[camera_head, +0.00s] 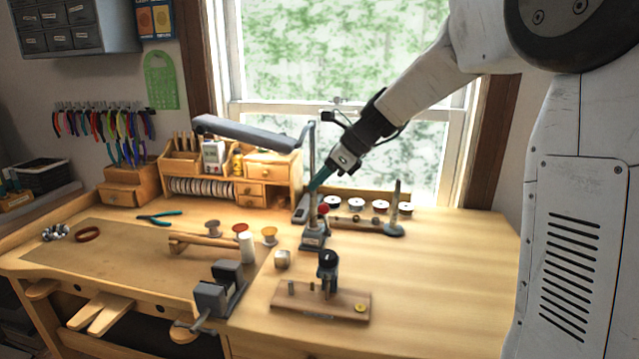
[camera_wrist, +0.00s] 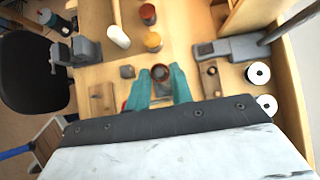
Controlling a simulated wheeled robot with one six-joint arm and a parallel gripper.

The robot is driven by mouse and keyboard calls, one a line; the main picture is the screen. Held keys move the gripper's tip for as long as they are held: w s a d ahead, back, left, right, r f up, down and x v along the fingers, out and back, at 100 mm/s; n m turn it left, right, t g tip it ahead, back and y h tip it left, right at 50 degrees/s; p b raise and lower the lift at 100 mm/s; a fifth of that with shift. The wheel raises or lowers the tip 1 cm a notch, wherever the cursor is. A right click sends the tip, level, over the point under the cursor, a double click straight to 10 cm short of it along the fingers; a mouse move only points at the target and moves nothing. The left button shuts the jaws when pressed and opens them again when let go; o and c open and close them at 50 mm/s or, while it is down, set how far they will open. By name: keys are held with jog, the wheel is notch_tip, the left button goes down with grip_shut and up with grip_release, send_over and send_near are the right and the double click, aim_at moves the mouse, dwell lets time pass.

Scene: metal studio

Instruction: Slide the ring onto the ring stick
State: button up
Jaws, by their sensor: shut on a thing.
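My gripper (camera_head: 315,186) has teal fingers and is above the back middle of the bench. In the wrist view, my gripper (camera_wrist: 161,76) is closed on a small dark round rim (camera_wrist: 160,67), apparently the ring, with a reddish spot inside it. I cannot tell whether that spot is the red-topped tool below. The ring is too small to make out in the head view. A dark tapered stick on a round base (camera_head: 396,206), which looks like the ring stick, stands upright to the right of my gripper, apart from it.
A red-topped grey tool (camera_head: 313,238) stands just below my gripper. A lamp (camera_head: 240,136) reaches over the drawer box (camera_head: 268,171) to the left. Thread spools (camera_head: 269,235), a vise (camera_head: 222,288) and a wooden stand (camera_head: 320,302) are nearer. The bench's right front is clear.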

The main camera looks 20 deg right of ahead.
jog(key=shift+r, duration=1.55)
jog(key=shift+s, duration=0.15)
